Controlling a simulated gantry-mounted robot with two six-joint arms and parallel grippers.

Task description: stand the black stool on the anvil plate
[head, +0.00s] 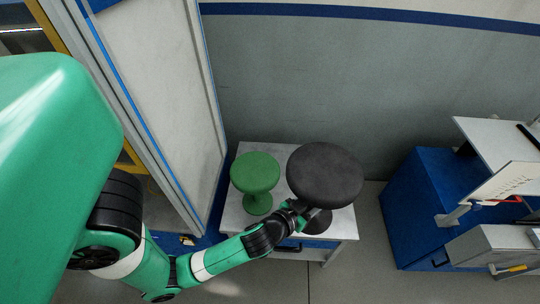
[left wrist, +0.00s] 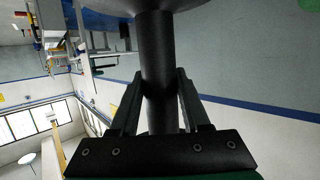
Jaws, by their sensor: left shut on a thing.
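The black stool (head: 325,174) has a round dark seat and a stem. It is over the right part of a small white-topped table (head: 237,218). My left gripper (head: 306,211) reaches in from the left below the seat. In the left wrist view the fingers of my left gripper (left wrist: 158,95) are shut on the stool's dark stem (left wrist: 157,50). The seat hides much of the stem in the head view, and I cannot tell whether the base touches the table. I cannot make out the anvil plate. My right gripper is not in view.
A green stool (head: 256,174) stands on the same table, close to the left of the black one. A tall pale panel with blue edging (head: 165,90) is at the left. A blue cabinet (head: 410,215) stands at the right, with floor between it and the table.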

